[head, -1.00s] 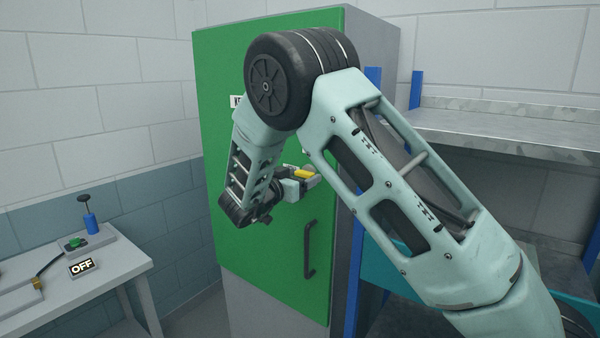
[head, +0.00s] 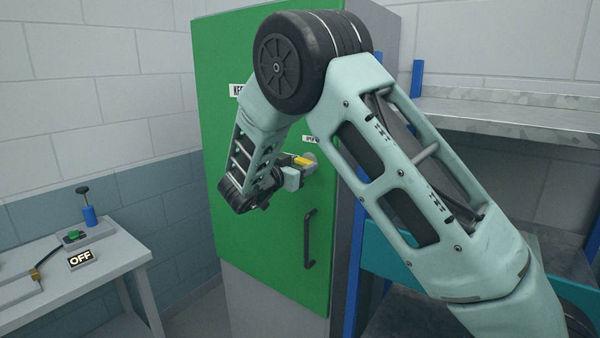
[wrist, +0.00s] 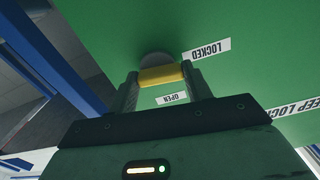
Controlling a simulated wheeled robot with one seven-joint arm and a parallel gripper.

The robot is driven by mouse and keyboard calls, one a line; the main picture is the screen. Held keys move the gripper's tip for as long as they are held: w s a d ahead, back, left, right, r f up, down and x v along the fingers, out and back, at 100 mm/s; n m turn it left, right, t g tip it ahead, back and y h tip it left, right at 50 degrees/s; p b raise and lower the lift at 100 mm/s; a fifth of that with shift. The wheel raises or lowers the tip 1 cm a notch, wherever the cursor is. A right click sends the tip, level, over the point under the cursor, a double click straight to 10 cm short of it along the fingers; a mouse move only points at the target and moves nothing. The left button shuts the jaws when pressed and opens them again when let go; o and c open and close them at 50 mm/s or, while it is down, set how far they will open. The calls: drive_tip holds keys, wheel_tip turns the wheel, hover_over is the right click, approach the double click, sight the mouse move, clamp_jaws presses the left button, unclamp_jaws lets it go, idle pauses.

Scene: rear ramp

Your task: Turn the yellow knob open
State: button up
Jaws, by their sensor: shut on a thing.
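The yellow knob (head: 303,160) sits on a grey round base on the green cabinet door (head: 255,235). In the wrist view the yellow knob (wrist: 161,75) lies between my two fingers, and my gripper (wrist: 160,80) is shut on it. In the head view my gripper (head: 297,172) is at the door, partly hidden by its own links. A "LOCKED" label (wrist: 207,48) and an "OPEN" label (wrist: 172,98) are on the door beside the knob. The knob's bar lies nearly crosswise in the wrist view, slightly tilted.
A black door handle (head: 308,240) is below the knob. At the left, a white table (head: 120,248) carries an "OFF" sign (head: 82,260) and a blue plunger-like thing (head: 89,214). Grey shelves (head: 480,120) with blue posts stand right of the cabinet.

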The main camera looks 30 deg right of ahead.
drive_tip(key=m+b, duration=0.7)
drive_tip(key=b, duration=0.4)
drive_tip(key=m+b, duration=0.7)
drive_tip(key=b, duration=0.5)
drive_tip(key=shift+s+f, duration=0.1)
drive_tip(key=shift+f, duration=0.1)
drive_tip(key=m+b, duration=0.2)
drive_tip(key=b, duration=0.1)
drive_tip(key=shift+r+b, duration=0.2)
drive_tip(key=shift+b, duration=0.1)
drive_tip(key=shift+r+m, duration=0.1)
drive_tip(key=shift+m, duration=0.3)
drive_tip(key=o, duration=1)
